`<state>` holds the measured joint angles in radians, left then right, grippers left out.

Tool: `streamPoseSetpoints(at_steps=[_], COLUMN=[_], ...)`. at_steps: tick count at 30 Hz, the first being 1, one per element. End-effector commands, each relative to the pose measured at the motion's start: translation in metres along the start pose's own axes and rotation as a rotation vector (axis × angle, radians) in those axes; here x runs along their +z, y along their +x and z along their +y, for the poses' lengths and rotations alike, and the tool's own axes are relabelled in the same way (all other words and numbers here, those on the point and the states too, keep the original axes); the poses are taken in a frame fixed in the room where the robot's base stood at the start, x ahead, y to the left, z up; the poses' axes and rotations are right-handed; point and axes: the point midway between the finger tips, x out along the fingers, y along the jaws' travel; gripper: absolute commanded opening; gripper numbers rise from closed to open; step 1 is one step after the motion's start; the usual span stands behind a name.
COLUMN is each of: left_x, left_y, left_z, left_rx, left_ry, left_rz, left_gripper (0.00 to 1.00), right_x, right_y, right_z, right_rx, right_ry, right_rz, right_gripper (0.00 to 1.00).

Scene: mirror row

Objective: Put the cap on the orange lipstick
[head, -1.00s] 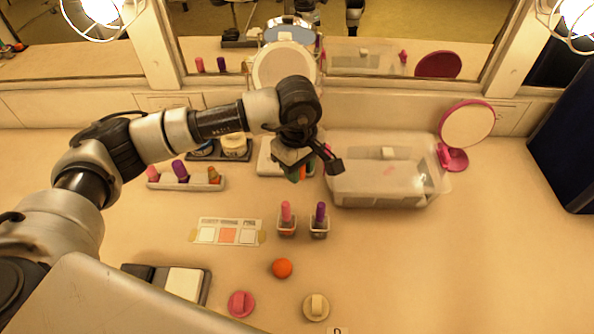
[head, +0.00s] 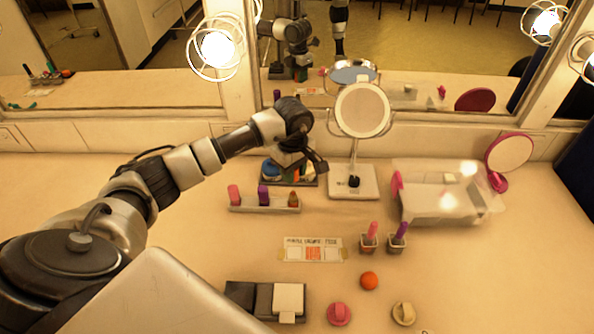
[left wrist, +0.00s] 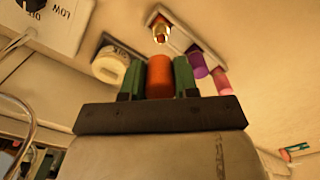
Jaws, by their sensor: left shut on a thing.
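My left gripper (head: 300,173) is shut on an orange cylindrical cap (left wrist: 159,76), which sits between the green finger pads in the left wrist view. The gripper is above the far side of a white tray (head: 244,206). The orange lipstick (head: 293,199) stands at the tray's right end, its gold tube open at the top. It also shows in the left wrist view (left wrist: 161,30), beyond and apart from the held cap. My right gripper is not in view.
The tray also holds a purple piece (head: 263,194) and a pink piece (head: 234,194). A round mirror (head: 362,109) stands to the right. Jars on a dark tray (head: 268,182) are beneath and behind the gripper. A clear bin (head: 440,205) stands farther right.

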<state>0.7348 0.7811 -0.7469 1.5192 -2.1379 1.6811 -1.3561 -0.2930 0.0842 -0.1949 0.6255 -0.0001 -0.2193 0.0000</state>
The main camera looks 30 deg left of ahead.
Motion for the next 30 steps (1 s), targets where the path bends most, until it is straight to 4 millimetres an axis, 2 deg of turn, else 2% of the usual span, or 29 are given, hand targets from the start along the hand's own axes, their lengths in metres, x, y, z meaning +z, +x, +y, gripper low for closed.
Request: streamPoseSetpoints(at_steps=[7, 15, 30], left_x=[0.001, 0.000, 0.001], left_y=[0.024, 0.048, 0.051], left_z=[0.000, 0.000, 0.000], left_rx=[-0.001, 0.001, 0.000], left_ry=[-0.001, 0.000, 0.000], left_rz=[-0.002, 0.000, 0.000], left_gripper=[0.04, 0.04, 0.04], right_x=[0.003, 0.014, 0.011], right_y=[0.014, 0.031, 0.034], right_z=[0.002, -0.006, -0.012], right_rx=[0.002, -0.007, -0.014], right_ry=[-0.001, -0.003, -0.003], right_rz=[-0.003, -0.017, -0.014], right_gripper=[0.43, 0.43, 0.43])
